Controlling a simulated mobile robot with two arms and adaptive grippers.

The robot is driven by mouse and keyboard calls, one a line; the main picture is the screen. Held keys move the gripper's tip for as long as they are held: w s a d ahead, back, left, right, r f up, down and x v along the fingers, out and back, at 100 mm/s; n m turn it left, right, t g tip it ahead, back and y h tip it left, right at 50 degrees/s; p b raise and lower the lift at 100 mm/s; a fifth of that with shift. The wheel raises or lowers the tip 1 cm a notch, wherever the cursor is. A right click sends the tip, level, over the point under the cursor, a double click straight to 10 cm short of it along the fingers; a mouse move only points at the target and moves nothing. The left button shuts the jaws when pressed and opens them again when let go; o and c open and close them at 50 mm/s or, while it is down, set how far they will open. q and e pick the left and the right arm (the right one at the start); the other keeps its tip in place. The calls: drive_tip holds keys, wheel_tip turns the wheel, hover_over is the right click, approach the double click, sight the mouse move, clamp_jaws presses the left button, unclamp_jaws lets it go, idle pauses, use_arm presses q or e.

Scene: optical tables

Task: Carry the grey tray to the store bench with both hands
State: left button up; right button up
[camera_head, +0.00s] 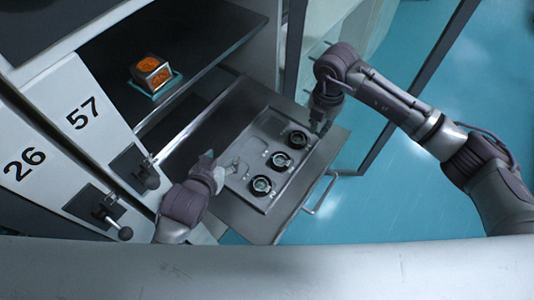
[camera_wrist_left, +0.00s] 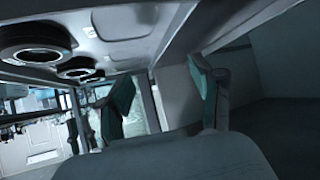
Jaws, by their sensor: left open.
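The grey tray (camera_head: 268,129) lies on a pulled-out metal shelf (camera_head: 325,160) in the head view. Several shallow recesses show in it, and three black ring-shaped parts (camera_head: 281,161) sit in a row along its right side. My left gripper (camera_head: 217,165) is at the tray's left edge. In the left wrist view its two teal-padded fingers (camera_wrist_left: 160,98) stand apart, with the tray's edge (camera_wrist_left: 176,32) close to the gap; I cannot tell if they touch it. My right gripper (camera_head: 319,122) is at the tray's far right edge; its fingers are too small to read.
White panels marked 57 and 26 (camera_head: 25,165) with black handles (camera_head: 107,211) are close on the left. A metal handle (camera_head: 322,196) projects from the shelf's right side. Teal floor (camera_head: 420,190) is open at the right.

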sight(235, 143)
use_arm(q)
drive_tip(key=x, duration=0.9)
use_arm(e)
wheel_tip(235, 143, down, 9)
drive_tip(key=shift+r, duration=0.1)
use_arm(q)
drive_tip(key=shift+s+r, duration=0.1)
drive_tip(key=shift+c, duration=1.4)
use_arm(e)
drive_tip(key=shift+c, duration=1.4)
use_arm(q)
clamp_jaws()
use_arm(e)
clamp_jaws()
drive_tip(key=shift+r, duration=0.1)
